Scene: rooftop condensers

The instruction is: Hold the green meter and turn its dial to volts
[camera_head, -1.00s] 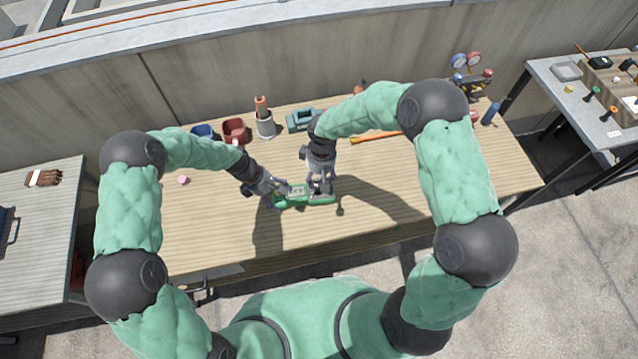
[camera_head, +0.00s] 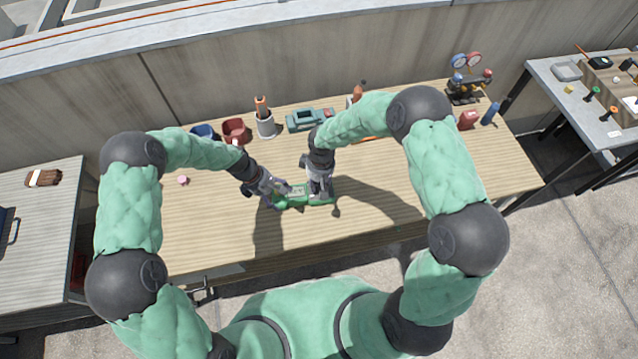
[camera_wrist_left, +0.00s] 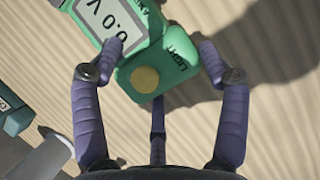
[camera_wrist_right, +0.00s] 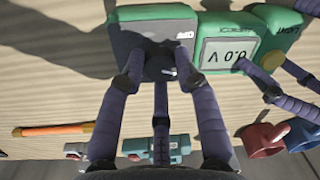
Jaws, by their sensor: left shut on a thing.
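The green meter (camera_head: 293,198) lies on the wooden workbench, between my two grippers. My left gripper (camera_wrist_left: 160,60) is shut on the meter's end with the LIGHT label and yellow button, a finger on either side. The meter's display (camera_wrist_right: 226,53) reads 0.0 V; in the left wrist view its edge is partly cut off. My right gripper (camera_wrist_right: 160,62) is over the dark dial face (camera_wrist_right: 127,38) at the other end. Its fingertips are on either side of the dark dial (camera_wrist_right: 160,66), which they partly hide; whether they grip it is unclear.
A pink block (camera_head: 183,180) lies left. The bench front (camera_head: 340,240) is clear.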

